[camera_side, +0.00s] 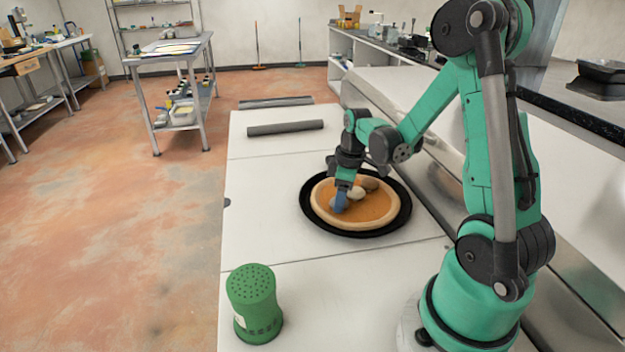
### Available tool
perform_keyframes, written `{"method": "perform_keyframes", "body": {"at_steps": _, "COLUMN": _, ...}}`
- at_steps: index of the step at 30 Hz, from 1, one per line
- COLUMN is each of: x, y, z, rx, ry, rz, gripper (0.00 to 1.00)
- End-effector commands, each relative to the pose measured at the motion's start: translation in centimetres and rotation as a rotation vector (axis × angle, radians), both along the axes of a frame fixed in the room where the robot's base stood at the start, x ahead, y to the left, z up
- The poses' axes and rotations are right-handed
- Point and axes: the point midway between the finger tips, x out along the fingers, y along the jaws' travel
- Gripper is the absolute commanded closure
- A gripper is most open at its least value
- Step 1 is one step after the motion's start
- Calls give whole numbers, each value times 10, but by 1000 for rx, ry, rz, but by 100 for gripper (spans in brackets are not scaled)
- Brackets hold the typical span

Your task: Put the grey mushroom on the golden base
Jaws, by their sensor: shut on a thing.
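The golden base (372,211) is a round base with a pale raised rim and an orange-gold top. It lies in a black round pan (400,222) on the white counter. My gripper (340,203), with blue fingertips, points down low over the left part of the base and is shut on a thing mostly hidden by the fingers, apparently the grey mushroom. A pale rounded piece (357,193) shows right beside the fingers; I cannot tell whether it is held. A darker grey-brown piece (370,184) is behind it, over the base.
A green perforated shaker (254,304) stands at the front left of the counter (265,205). A dark grey bar (285,128) and another flat bar (276,102) lie at the back. The counter left of the pan is clear.

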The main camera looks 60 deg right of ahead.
Motion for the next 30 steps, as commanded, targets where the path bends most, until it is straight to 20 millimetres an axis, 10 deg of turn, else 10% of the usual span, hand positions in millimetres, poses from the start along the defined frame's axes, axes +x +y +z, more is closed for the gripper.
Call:
{"method": "perform_keyframes", "body": {"at_steps": 7, "x": 0, "y": 0, "z": -2, "rx": 0, "ry": 0, "rz": 0, "gripper": 100}}
{"method": "perform_keyframes", "body": {"at_steps": 8, "x": 0, "y": 0, "z": -3, "rx": 0, "ry": 0, "rz": 0, "gripper": 51}}
{"method": "perform_keyframes", "body": {"at_steps": 11, "x": 0, "y": 0, "z": -2, "rx": 0, "ry": 0, "rz": 0, "gripper": 23}}
{"method": "perform_keyframes", "body": {"at_steps": 30, "x": -5, "y": -1, "z": 32, "rx": 0, "ry": 0, "rz": -1, "gripper": 22}}
